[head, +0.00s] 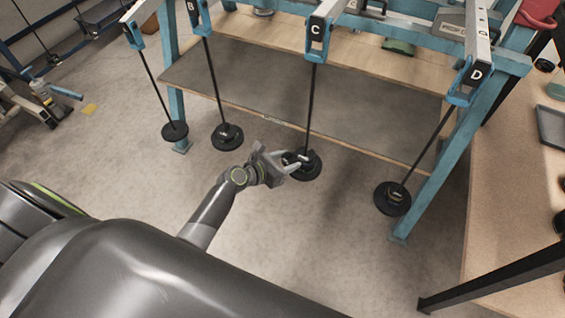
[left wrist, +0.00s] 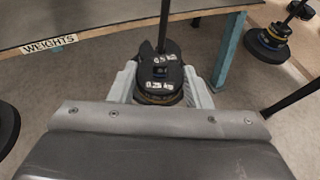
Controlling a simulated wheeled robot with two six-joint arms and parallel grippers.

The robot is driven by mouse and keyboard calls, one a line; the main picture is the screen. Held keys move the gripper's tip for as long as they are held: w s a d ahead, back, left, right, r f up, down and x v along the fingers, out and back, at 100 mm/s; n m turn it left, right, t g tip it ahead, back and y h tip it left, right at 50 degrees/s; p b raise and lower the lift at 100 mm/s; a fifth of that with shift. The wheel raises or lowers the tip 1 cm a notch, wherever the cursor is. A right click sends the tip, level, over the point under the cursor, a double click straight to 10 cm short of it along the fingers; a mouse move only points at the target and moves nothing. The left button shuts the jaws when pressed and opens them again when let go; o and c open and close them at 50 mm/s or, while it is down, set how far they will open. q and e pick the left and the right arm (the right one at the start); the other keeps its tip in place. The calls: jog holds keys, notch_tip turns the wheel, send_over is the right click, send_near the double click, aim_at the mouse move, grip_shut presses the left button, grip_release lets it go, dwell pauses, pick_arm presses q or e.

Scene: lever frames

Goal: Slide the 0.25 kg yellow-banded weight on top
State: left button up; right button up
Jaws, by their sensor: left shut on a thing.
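The yellow-banded weight (left wrist: 158,97) is a small black disc marked 0.25 kg, with a yellow band low on its side. In the left wrist view it sits between the pale fingers of my left gripper (left wrist: 162,86), which is shut on it. It is at the thin rod (left wrist: 164,28) of hanger C, close to a black piece marked 0.5 (left wrist: 163,57). Whether it rests on the stack is hidden. In the head view my left gripper (head: 294,163) is at the black disc stack (head: 308,171) under lever C (head: 316,32). My right gripper is not in view.
Hanger B's stack (head: 227,137) and another stack (head: 174,131) hang to the left. Hanger D's stack (head: 393,199) hangs to the right. A shelf edge with a WEIGHTS label (left wrist: 50,43) lies behind rod C. A wooden bench (head: 520,210) stands at the right.

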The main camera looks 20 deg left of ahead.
aim_at(305, 150)
pick_arm(q)
jog(key=shift+w+d+b, duration=0.2)
jog(key=shift+w+d, duration=0.1)
jog(key=shift+w, duration=0.3)
jog(key=shift+w+d+b, duration=0.2)
jog(key=shift+w+d, duration=0.1)
jog(key=shift+w, duration=0.3)
jog(key=shift+r, duration=0.1)
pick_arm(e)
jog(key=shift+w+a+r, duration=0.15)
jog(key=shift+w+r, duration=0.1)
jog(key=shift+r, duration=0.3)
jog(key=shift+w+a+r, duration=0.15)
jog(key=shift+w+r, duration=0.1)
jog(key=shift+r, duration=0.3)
pick_arm(q)
jog(key=shift+w+d+p, duration=0.1)
jog(key=shift+w+p, duration=0.05)
jog(key=shift+p, duration=0.15)
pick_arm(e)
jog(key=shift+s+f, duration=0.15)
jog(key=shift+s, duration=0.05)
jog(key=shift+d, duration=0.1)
pick_arm(q)
jog(key=shift+w+d, duration=0.1)
jog(key=shift+w, duration=0.15)
jog(key=shift+w+d, duration=0.4)
jog(key=shift+w, duration=0.35)
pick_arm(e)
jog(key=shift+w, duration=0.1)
